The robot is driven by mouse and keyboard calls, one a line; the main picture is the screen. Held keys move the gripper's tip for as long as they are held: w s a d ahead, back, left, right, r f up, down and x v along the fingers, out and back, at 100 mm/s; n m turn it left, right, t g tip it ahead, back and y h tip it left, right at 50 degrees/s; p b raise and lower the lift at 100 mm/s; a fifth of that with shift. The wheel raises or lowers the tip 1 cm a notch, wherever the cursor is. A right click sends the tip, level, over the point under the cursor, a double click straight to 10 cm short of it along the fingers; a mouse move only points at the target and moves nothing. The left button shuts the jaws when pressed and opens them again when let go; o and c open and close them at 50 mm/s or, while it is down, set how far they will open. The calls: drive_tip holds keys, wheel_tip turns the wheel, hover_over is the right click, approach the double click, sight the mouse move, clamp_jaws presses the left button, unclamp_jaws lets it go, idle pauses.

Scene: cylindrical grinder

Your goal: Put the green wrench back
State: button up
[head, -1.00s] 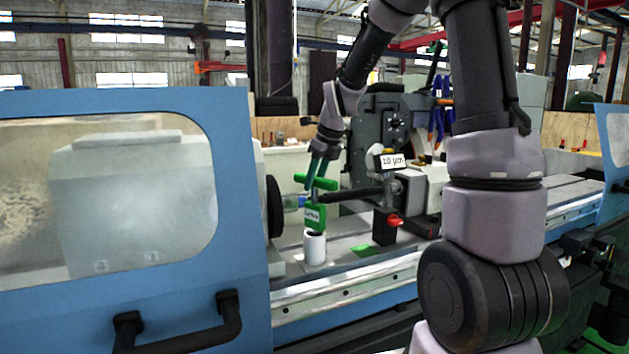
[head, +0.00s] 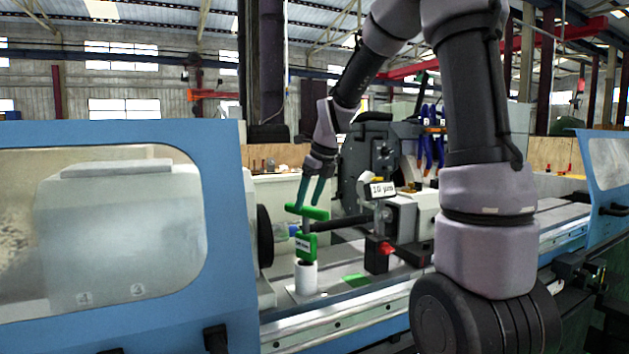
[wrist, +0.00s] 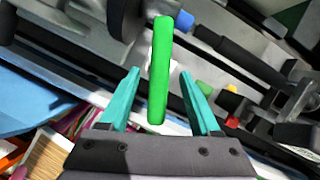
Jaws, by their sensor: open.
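The green wrench (head: 307,245) has a T-shaped top bar and a labelled green body. It stands upright with its lower end in a white cylindrical holder (head: 306,278) on the machine bed. My gripper (head: 310,207) is open, with teal fingers pointing down just above the wrench's top bar. In the wrist view, the green bar (wrist: 160,70) lies between and beyond the two open fingertips (wrist: 162,85), apart from both. The bar hides most of the holder there.
A dial gauge stand with a 10 µm sign (head: 383,189) and a red-knobbed base (head: 378,255) stand close to the right. A green patch (head: 356,280) lies on the bed. The blue door (head: 215,220) is at the left, and a dark cylindrical bar runs behind the wrench.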

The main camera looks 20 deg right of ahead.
drive_tip(key=v, duration=0.8)
drive_tip(key=s+d+r+n+t, duration=0.1)
drive_tip(key=s+n, duration=1)
drive_tip(key=n, duration=0.1)
drive_tip(key=s+d+r+n+t, duration=0.1)
drive_tip(key=s+d+n+t, duration=0.1)
drive_tip(key=s+n, duration=0.8)
drive_tip(key=n, duration=0.3)
drive_tip(key=shift+s+d+t, duration=0.25)
drive_tip(key=shift+s+t, duration=0.05)
drive_tip(key=shift+s, duration=0.1)
drive_tip(key=shift+r, duration=0.1)
